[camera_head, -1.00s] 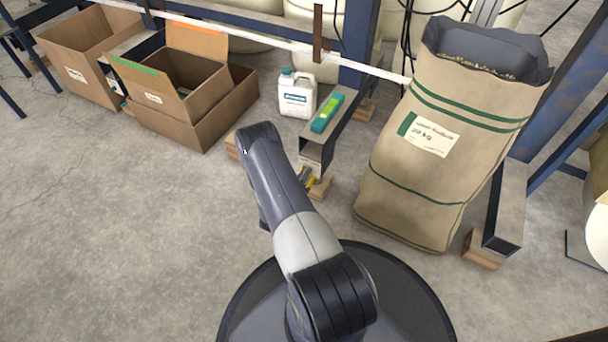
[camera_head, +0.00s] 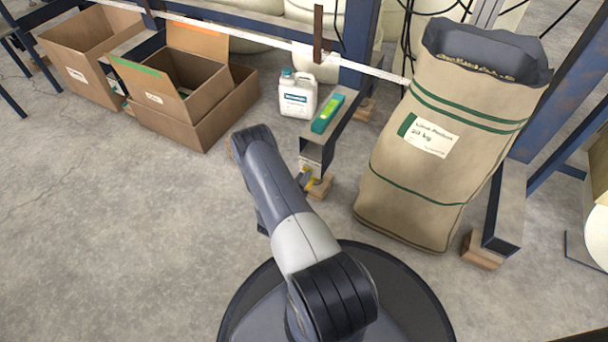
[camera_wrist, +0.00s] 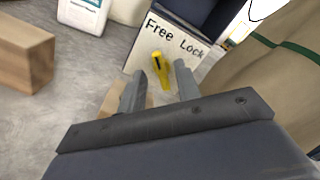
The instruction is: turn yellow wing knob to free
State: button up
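The yellow wing knob (camera_wrist: 161,70) is on a pale plate (camera_wrist: 185,42) marked "Free" on the left and "Lock" on the right in the wrist view. The knob stands nearly upright in that picture, its top end with a dark mark leaning slightly left, toward "Free". My gripper (camera_wrist: 160,82) is open, its two fingers apart on either side of the knob's lower part. I cannot tell whether either finger touches it. In the head view a bit of yellow (camera_head: 311,183) shows at the beam's end, and my arm hides part of the gripper.
A tan sack (camera_head: 410,165) stands right of the beam. A white jug (camera_head: 297,97) and a teal-and-yellow tool (camera_head: 327,114) are behind. Cardboard boxes (camera_head: 190,112) sit at the left. Floor at the left is clear.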

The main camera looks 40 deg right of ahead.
jog(key=p+v, duration=0.2)
jog(key=v, duration=0.7)
jog(key=shift+s, duration=0.1)
jog(key=b+x, duration=0.3)
jog(key=x, duration=0.7)
jog(key=shift+d, duration=0.3)
jog(key=shift+a, duration=0.1)
